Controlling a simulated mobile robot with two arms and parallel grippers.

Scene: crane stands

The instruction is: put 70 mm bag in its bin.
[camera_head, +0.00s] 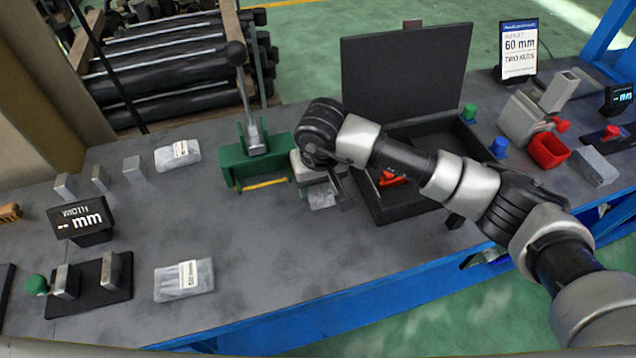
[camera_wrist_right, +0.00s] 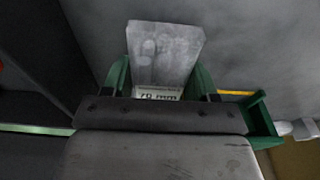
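My right gripper (camera_head: 322,190) is low over the bench, between the green lever fixture (camera_head: 262,168) and the open black case (camera_head: 390,212). A clear grey bag (camera_head: 322,199) is between its fingers. In the right wrist view the bag (camera_wrist_right: 165,55) fills the space between the fingers (camera_wrist_right: 160,92), which look shut on it. Its label partly shows and reads 70 mm. Whether the bag touches the bench is unclear. Two other bags lie left: one at the back (camera_head: 178,155), one at the front (camera_head: 184,280). My left gripper is out of view.
The case's raised lid (camera_head: 400,75) stands behind my right arm. A width display (camera_head: 82,222) and a black gauge with a green knob (camera_head: 92,288) stand left. A 60 mm sign (camera_head: 519,50) and grey blocks are at right. The front middle bench is clear.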

